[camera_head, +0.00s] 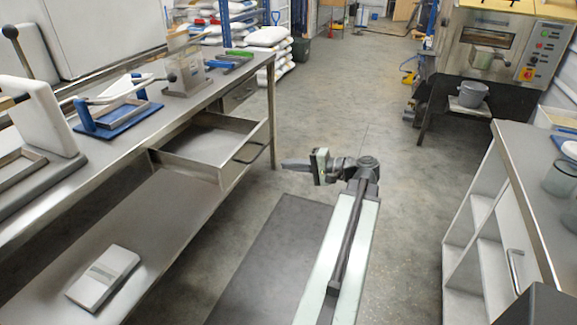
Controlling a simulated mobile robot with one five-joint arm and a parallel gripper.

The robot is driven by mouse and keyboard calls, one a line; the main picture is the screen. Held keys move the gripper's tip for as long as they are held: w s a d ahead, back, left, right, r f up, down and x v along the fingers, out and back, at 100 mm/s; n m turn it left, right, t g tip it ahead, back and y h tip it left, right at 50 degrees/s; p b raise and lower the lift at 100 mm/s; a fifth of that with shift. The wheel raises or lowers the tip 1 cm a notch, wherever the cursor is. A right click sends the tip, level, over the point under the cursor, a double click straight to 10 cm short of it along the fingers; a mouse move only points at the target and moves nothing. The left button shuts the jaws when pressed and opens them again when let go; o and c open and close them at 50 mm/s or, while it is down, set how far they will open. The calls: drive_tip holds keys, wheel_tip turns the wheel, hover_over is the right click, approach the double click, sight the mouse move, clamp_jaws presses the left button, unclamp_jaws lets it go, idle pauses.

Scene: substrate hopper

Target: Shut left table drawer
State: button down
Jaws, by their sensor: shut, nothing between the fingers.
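The steel table (95,180) on the left has a metal drawer (197,163) pulled well out toward the aisle. The drawer looks empty, and its front carries a curved bar handle (256,148). A second drawer (238,93), farther along the same table, looks shut. My gripper (285,163) points left at the drawer front from the aisle side. It is shut and empty, and appears a short gap to the right of the handle. I cannot tell the exact depth between them.
A white shelf unit (490,205) stands on the right. The aisle floor (335,110) is clear.

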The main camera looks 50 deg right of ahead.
drive_tip(key=b+x, duration=0.1)
drive_tip(key=x, duration=1)
drive_tip(key=shift+b, duration=0.35)
drive_tip(key=shift+f, duration=0.1)
